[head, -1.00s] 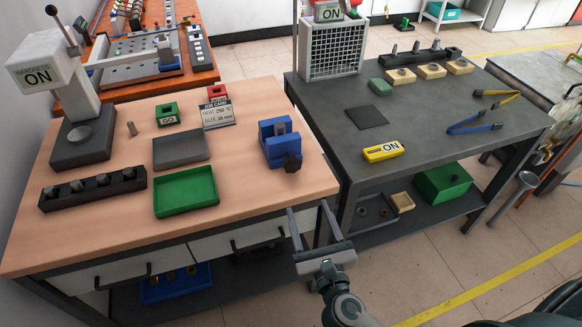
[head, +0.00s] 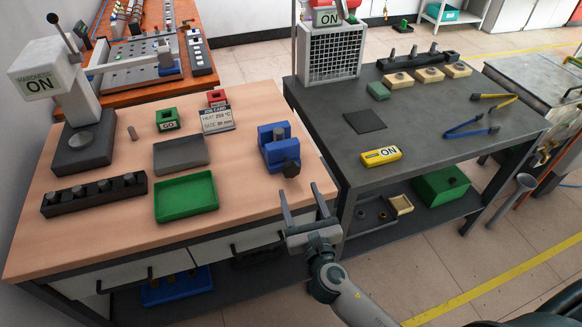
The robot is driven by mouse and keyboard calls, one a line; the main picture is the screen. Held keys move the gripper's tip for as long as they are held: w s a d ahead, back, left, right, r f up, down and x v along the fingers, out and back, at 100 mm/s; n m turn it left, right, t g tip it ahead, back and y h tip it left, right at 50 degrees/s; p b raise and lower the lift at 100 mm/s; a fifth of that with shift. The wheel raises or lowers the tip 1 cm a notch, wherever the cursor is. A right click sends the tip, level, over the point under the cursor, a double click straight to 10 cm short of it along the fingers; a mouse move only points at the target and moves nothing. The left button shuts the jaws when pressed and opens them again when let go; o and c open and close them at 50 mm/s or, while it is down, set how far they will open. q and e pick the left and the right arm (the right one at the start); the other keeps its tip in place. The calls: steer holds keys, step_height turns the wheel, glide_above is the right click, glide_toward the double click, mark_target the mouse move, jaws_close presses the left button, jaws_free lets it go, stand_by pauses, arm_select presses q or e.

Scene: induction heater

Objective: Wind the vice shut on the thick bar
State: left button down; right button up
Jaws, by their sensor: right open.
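The blue vice (head: 272,134) stands near the right end of the wooden bench, with a dark knob (head: 291,168) on its front side. A grey piece shows between its jaws; I cannot tell whether it is the thick bar or how tightly it sits. My right gripper (head: 302,199) is open and empty. Its fingers point up the picture at the bench's front right edge, a little below the knob and apart from it. My left gripper is not in view.
A green tray (head: 187,197), a grey plate (head: 180,155) and a dark rack (head: 94,194) lie on the bench left of the vice.

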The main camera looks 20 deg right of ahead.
mark_target(292, 173)
steer(key=w, duration=0.3)
steer(key=w+p, duration=0.1)
steer(key=w, duration=0.5)
steer(key=shift+w+d, duration=0.25)
steer(key=shift+w, duration=0.15)
steer(key=c, duration=1)
